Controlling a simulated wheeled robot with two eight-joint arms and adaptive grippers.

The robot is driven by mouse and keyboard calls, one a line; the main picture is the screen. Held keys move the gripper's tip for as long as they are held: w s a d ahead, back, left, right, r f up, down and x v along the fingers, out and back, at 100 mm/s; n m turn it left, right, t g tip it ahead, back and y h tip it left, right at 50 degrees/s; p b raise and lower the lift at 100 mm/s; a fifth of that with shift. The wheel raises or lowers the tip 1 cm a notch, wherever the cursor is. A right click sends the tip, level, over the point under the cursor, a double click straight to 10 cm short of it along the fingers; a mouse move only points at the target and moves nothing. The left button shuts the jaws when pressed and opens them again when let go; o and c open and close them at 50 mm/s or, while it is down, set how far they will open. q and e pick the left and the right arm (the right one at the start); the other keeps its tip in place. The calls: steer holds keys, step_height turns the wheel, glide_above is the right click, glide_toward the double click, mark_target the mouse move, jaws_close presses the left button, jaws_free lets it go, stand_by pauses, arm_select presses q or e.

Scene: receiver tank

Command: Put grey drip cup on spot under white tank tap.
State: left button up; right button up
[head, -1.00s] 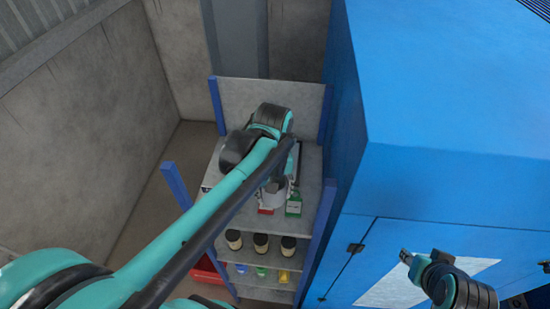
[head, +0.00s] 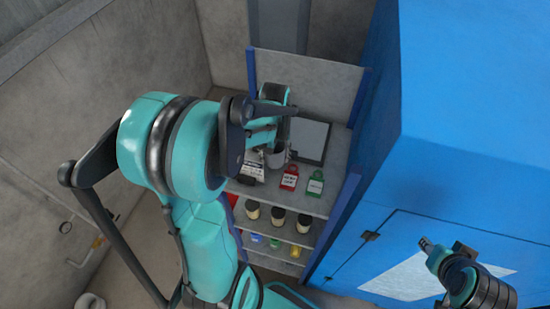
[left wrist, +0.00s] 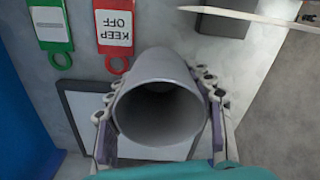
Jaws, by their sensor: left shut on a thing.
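The grey drip cup (head: 276,160) is held over the upper shelf of a rack in the head view. In the left wrist view the cup (left wrist: 158,112) shows its round open mouth toward the camera. My left gripper (left wrist: 160,105) is shut on it, with one finger on each side. In the head view my left gripper (head: 277,152) is partly hidden by my arm. My right gripper (head: 427,244) is in front of the blue cabinet; its fingers are too small to tell. I cannot make out the white tank, its tap or the spot.
The rack shelf (head: 308,203) holds a red tag (head: 289,178), a green tag (head: 315,183) and a dark-framed panel (head: 311,140). Dark-lidded jars (head: 277,217) stand below. A blue cabinet (head: 450,150) is at right. A gauge (head: 65,227) and yellow-handled valve (head: 98,242) are at left.

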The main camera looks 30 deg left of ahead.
arm_select(q)
steer(key=shift+w+f, duration=0.2)
steer(key=shift+f, duration=0.5)
steer(key=shift+w+f, duration=0.15)
steer(key=shift+f, duration=0.5)
steer(key=shift+s, duration=0.25)
steer(key=shift+f, duration=0.1)
steer(key=o, duration=1.3)
steer(key=shift+w, duration=0.15)
steer(key=shift+c, duration=0.2)
